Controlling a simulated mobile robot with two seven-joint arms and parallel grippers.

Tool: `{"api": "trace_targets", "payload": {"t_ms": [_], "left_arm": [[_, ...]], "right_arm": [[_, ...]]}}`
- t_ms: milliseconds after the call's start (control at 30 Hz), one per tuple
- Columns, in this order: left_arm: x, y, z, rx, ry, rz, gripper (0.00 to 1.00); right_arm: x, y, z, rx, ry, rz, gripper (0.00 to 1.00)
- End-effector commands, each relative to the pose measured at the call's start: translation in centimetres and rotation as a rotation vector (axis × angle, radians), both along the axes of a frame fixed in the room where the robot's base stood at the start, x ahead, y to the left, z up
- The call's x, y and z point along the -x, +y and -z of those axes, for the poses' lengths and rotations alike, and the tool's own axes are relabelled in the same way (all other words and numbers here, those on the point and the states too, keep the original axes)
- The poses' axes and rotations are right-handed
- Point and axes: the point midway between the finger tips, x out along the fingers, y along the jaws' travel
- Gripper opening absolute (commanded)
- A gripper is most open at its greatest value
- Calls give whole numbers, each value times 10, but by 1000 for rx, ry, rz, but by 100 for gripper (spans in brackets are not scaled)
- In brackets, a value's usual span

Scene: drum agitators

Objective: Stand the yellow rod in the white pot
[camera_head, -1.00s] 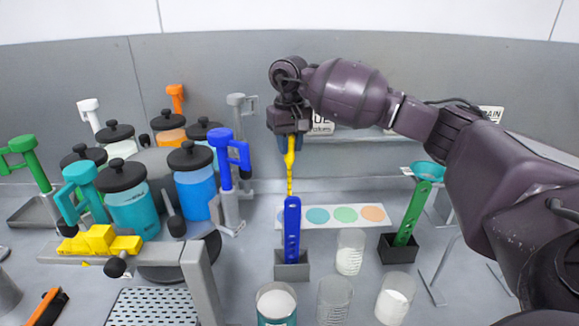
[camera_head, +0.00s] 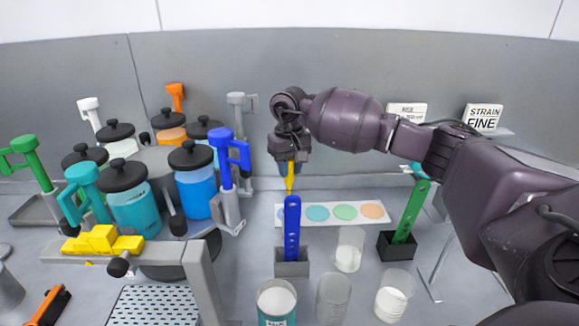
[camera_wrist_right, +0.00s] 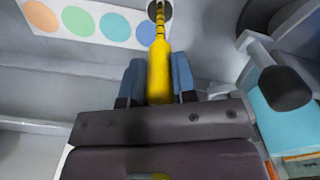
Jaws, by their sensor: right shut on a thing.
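My right gripper (camera_head: 289,166) points down at the middle of the bench, shut on the upper part of the yellow rod (camera_head: 290,184). The rod hangs about upright; its lower end is hidden behind the blue slotted strip in the head view. In the right wrist view the rod (camera_wrist_right: 159,70) runs up from between the blue-grey fingers. Its thin far end overlaps a small round pale-rimmed opening (camera_wrist_right: 168,12), probably the white pot; I cannot tell whether the end is inside or above it. My left gripper is not in view.
The blue strip (camera_head: 292,225) and a green strip (camera_head: 411,212) stand in holders. A card with coloured dots (camera_head: 330,214) lies behind. Clear cups (camera_head: 350,249) and a white-filled jar (camera_head: 277,301) stand in front. Black-lidded jars (camera_head: 130,205) crowd the left.

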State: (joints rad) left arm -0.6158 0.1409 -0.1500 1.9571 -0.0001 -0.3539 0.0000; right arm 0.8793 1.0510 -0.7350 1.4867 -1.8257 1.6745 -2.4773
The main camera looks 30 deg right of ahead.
Motion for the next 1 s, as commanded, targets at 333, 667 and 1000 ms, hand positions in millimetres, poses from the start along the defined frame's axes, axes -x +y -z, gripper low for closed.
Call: {"api": "trace_targets", "payload": {"t_ms": [333, 667, 1000], "left_arm": [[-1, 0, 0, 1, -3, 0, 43], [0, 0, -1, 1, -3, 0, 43], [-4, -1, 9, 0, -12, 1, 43]], "right_arm": [[0, 0, 2, 0, 0, 0, 52], [-1, 0, -7, 0, -3, 0, 52], [-1, 0, -68, 2, -4, 0, 52]]}}
